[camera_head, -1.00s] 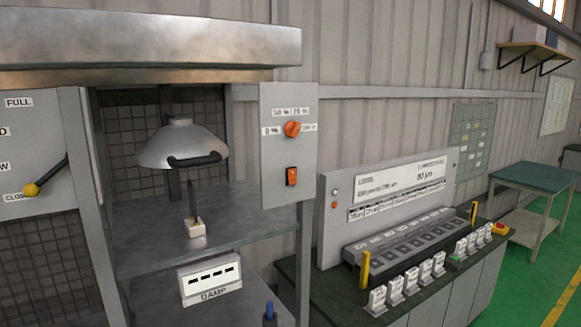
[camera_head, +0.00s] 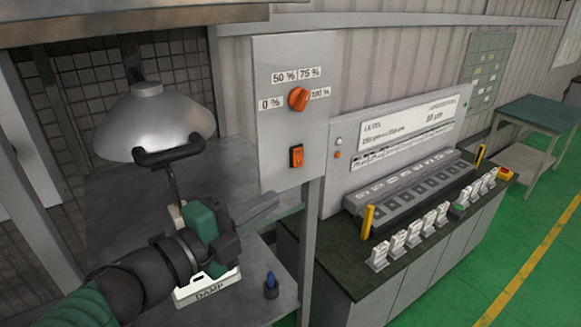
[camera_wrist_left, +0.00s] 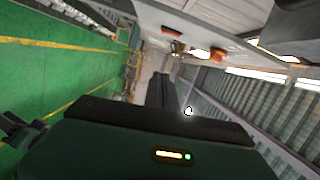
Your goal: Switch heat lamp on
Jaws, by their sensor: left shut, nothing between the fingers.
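A grey control panel (camera_head: 262,65) carries an orange rotary knob (camera_head: 299,98) among percent labels and an orange rocker switch (camera_head: 296,156) below it. A silver heat lamp (camera_head: 158,115) with a black handle hangs to the left. My left gripper (camera_head: 268,207) is shut and empty, below and left of the rocker switch, apart from the panel. In the left wrist view, the dark gripper (camera_wrist_left: 162,90) points away, with the panel (camera_wrist_left: 185,25) and its orange controls above it. My right gripper is not in view.
A steel post (camera_head: 310,235) stands below the panel. A bench with a gauge board (camera_head: 400,135) stands to the right.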

